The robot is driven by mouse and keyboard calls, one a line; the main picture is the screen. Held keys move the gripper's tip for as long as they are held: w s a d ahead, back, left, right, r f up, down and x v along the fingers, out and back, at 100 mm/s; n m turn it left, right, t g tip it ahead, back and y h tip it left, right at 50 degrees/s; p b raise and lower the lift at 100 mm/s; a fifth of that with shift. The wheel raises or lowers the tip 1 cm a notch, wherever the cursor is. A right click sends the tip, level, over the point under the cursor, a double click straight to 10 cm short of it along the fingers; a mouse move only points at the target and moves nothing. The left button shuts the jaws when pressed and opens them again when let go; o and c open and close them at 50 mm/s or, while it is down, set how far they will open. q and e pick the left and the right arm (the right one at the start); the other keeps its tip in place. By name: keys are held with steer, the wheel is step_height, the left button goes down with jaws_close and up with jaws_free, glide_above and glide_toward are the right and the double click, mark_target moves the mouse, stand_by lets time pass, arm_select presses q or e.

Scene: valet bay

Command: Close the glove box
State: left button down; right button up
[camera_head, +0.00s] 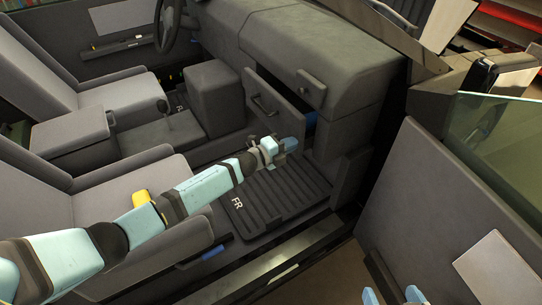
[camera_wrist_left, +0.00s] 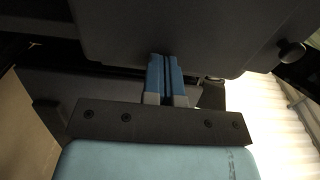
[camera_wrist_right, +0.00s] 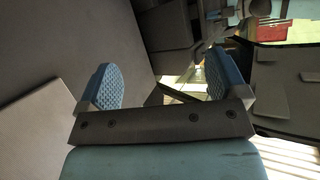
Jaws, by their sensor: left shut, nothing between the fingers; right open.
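The glove box (camera_head: 285,112) is in the dashboard in the head view. Its dark front panel, with a bar handle (camera_head: 265,107), stands out from the dash, so it is open. A strip of blue shows in the gap at its right end. My left gripper (camera_head: 290,145) is shut and empty at the lower right part of the panel. In the left wrist view its closed fingers (camera_wrist_left: 165,78) point at a dark panel; I cannot tell whether they touch it. My right gripper (camera_wrist_right: 161,82) is open and empty; its fingertips show at the head view's bottom edge (camera_head: 394,296).
The floor mat marked FR (camera_head: 270,200) lies below my left gripper. The front seat (camera_head: 130,195) is under my left arm. The open car door (camera_head: 450,210) stands at right, near my right gripper. The door sill (camera_head: 290,255) crosses between them.

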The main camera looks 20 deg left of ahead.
mark_target(303, 137)
arm_select(q)
steer(key=b+x, duration=0.1)
steer(key=x, duration=0.3)
steer(key=shift+w+d+f, duration=0.1)
steer(key=shift+w+d, duration=0.05)
steer(key=shift+w, duration=0.05)
steer(key=shift+r, duration=0.2)
steer(key=shift+w+r, duration=0.1)
arm_select(e)
steer(key=shift+t+y, duration=0.6)
steer(key=shift+t, duration=0.3)
steer(key=r, duration=0.1)
steer(key=w+a+r, duration=0.1)
steer(key=a+r, duration=0.1)
steer(key=shift+w+r, duration=0.15)
steer(key=shift+r, duration=0.15)
arm_select(q)
steer(key=shift+d+r, duration=0.1)
arm_select(e)
steer(key=shift+d, duration=0.1)
